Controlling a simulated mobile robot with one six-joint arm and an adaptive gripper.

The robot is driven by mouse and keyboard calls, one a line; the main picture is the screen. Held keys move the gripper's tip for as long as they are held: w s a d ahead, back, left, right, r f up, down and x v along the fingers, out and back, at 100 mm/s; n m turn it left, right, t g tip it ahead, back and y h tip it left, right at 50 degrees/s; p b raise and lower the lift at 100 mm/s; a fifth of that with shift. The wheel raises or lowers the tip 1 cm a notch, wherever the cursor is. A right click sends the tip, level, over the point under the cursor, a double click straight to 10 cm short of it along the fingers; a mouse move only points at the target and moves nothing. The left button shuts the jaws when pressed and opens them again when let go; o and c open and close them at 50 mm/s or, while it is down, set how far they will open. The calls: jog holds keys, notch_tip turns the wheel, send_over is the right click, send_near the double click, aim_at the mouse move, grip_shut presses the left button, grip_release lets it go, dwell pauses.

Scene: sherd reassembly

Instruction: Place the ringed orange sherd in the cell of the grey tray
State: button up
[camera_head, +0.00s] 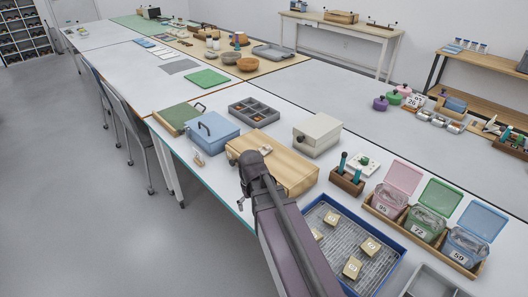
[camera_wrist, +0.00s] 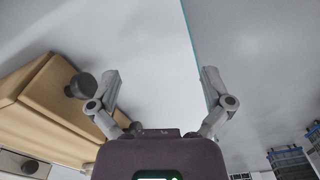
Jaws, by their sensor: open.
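I cannot make out a ringed orange sherd in either view. A grey tray with several cells (camera_head: 254,111) lies on the near table, behind the wooden box. I cannot tell anything in its cells for certain. My gripper (camera_wrist: 160,85) is open, with its two fingers wide apart and nothing between them. In the head view my arm reaches up from the bottom to the near table edge, in front of the wooden box, and the fingers are hard to see.
A wooden box (camera_head: 290,170) with a dark knob (camera_wrist: 82,86) is close beside my gripper. A blue case (camera_head: 213,133) and a pale box (camera_head: 317,132) stand nearby. A blue tray of numbered blocks (camera_head: 330,203) and open-lidded bins (camera_head: 427,222) are at right.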

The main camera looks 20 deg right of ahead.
jog(key=w+d+r+n+p, duration=0.1)
jog(key=w+d+r+p, duration=0.5)
jog(key=w, duration=0.5)
jog(key=w+d+r+n+p, duration=0.2)
jog(key=w+d+r+p, duration=0.5)
jog(key=w+r+p, duration=0.3)
jog(key=shift+w+d+r+n, duration=0.2)
jog(key=shift+w+r+n, duration=0.1)
jog(key=shift+w+r, duration=0.75)
jog(key=shift+w+f, duration=0.1)
jog(key=shift+f, duration=0.3)
jog(key=b, duration=0.8)
send_over(267, 148)
jog(key=f, duration=0.8)
jog(key=shift+w+a+f, duration=0.1)
jog(key=shift+w+f, duration=0.05)
jog(key=shift+w, duration=0.2)
jog(key=f+b, duration=0.1)
jog(key=b, duration=0.1)
jog(key=f+b, duration=0.1)
jog(key=f, duration=0.1)
jog(key=shift+s+f+b, duration=0.2)
jog(key=shift+f+b, duration=0.05)
jog(key=shift+b, duration=0.15)
jog(key=shift+f+b, duration=0.85)
